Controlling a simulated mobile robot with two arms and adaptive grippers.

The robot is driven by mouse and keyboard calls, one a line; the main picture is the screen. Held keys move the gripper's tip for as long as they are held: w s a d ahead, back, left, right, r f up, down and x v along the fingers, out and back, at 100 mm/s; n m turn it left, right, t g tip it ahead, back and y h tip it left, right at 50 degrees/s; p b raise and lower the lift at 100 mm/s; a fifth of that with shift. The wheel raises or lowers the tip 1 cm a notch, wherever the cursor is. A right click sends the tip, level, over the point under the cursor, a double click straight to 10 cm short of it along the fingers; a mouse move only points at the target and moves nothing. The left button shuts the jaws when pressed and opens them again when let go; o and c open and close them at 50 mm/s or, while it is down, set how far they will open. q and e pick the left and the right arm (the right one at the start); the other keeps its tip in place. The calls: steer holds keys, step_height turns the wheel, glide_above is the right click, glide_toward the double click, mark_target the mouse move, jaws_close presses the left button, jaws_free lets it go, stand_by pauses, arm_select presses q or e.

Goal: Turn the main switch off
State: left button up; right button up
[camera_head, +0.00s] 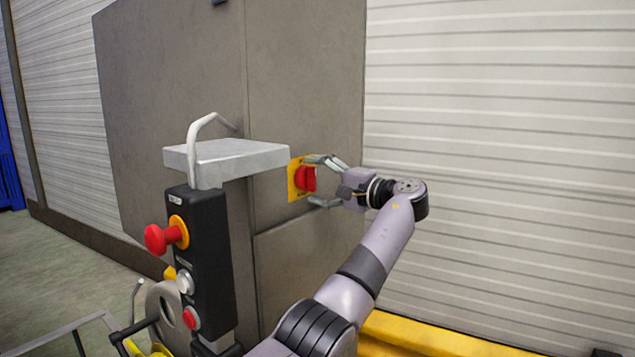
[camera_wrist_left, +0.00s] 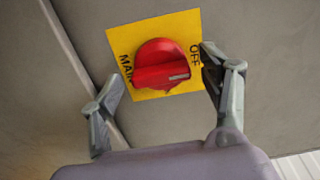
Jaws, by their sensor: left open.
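The main switch (camera_head: 306,179) is a red rotary knob on a yellow plate (camera_head: 294,193) on the grey cabinet. In the left wrist view the knob (camera_wrist_left: 162,66) has a pale mark at its lower right. The plate reads "MAIN" at its left and "OFF" at its right. My left gripper (camera_head: 313,181) is open in front of the switch. In the wrist view its fingers (camera_wrist_left: 163,62) stand on either side of the knob, with a gap visible on each side. Whether a fingertip touches the plate is unclear. My right gripper is out of view.
A black control post (camera_head: 205,255) with a red mushroom button (camera_head: 158,239) stands left of my arm. A grey shelf (camera_head: 228,157) with a white bent handle (camera_head: 193,150) juts out left of the switch. A yellow beam (camera_head: 430,336) runs low at the right.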

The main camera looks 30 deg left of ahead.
arm_select(q)
steer(key=d, duration=1.2)
steer(key=shift+s, duration=0.45)
